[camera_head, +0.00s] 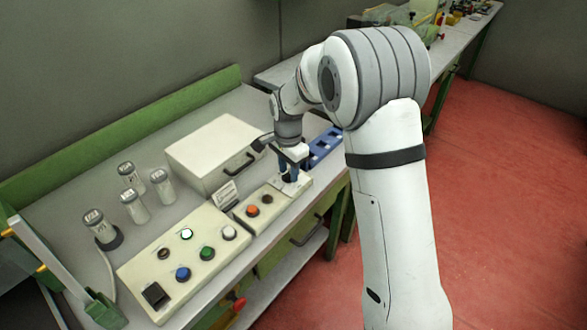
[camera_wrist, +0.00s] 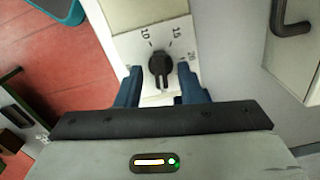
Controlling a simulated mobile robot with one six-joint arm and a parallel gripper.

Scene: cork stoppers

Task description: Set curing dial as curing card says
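The curing dial (camera_wrist: 161,64) is a black knob on a pale plate, marked 10, 15 and 20 in the wrist view. A thin pale line shows on its lower end in that view; I cannot tell surely which mark it indicates. In the head view my gripper mostly hides the dial. My gripper (camera_wrist: 161,82) is open, with one blue finger on each side below the knob in the wrist view. No contact with the knob is visible. It points down over the dial box in the head view (camera_head: 289,172). A small white card (camera_head: 225,194) stands before the pale cabinet; its writing is unreadable.
The dial box (camera_head: 270,222) also has an orange and a dark button. A button panel (camera_head: 138,271) with one lit lamp stands left of it. Several jars (camera_head: 134,208) stand behind the panel. The handled cabinet (camera_head: 205,141) and a blue rack (camera_head: 325,148) are close to my gripper.

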